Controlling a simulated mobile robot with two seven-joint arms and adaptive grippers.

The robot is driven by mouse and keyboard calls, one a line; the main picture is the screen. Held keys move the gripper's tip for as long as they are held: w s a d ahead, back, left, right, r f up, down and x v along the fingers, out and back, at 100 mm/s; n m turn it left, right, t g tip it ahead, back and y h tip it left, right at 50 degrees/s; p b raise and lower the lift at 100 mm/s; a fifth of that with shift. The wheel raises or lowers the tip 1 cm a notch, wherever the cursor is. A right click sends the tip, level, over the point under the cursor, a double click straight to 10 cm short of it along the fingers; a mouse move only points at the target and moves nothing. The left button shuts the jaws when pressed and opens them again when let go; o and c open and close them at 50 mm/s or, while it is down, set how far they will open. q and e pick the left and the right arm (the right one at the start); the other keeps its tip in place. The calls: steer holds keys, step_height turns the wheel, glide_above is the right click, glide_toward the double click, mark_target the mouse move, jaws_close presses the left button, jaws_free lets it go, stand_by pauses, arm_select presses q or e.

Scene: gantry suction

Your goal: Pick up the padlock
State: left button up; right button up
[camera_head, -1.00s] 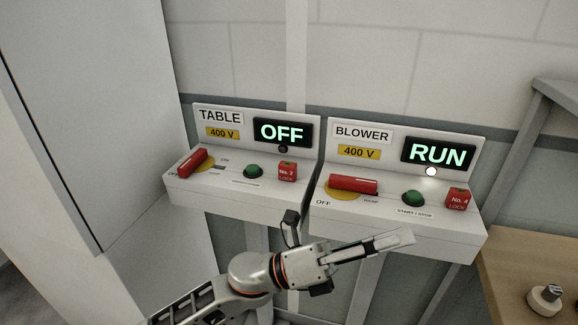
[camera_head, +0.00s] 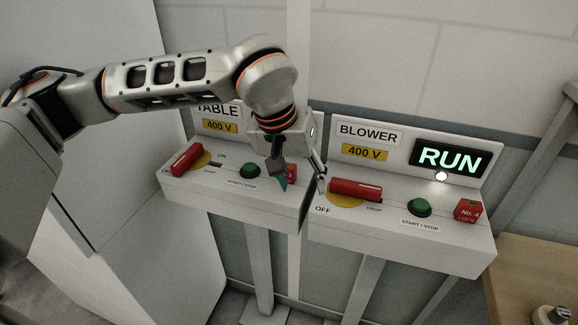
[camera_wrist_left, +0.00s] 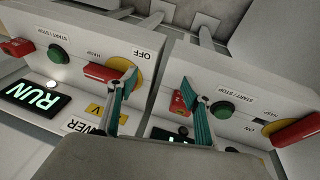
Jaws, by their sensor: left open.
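The red padlock block marked No. 3 (camera_head: 293,173) sits on the right end of the TABLE box, partly hidden behind my left gripper. In the wrist view the padlock (camera_wrist_left: 177,103) lies between the two fingers, close to the right-hand one. My left gripper (camera_head: 302,184) is open and points down over the gap between the two boxes; its teal-padded fingers also show in the wrist view (camera_wrist_left: 158,80). I cannot tell whether a finger touches the padlock. A second red padlock, No. 4 (camera_head: 467,210), sits on the right end of the BLOWER box. My right gripper is not in view.
The TABLE box (camera_head: 235,198) and the BLOWER box (camera_head: 400,240) stand side by side. Red switch handles (camera_head: 187,159) and (camera_head: 355,189) and green buttons (camera_head: 250,171) and (camera_head: 419,207) rise from their tops. The BLOWER display (camera_head: 448,160) reads RUN. A wooden table (camera_head: 515,270) stands at right.

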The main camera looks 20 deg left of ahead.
mark_target(287, 178)
arm_select(q)
steer(key=w+a+r+t+y, duration=0.1)
steer(key=w+a+r+y, duration=0.1)
steer(key=w+a+r, duration=0.25)
steer(key=shift+m, duration=0.3)
steer(key=x, duration=0.5)
steer(key=p+x, duration=0.1)
steer(key=x, duration=0.2)
steer(key=shift+s+a+f, duration=0.15)
steer(key=shift+a, duration=0.15)
steer(key=shift+t, duration=0.3)
steer(key=c, duration=1.3)
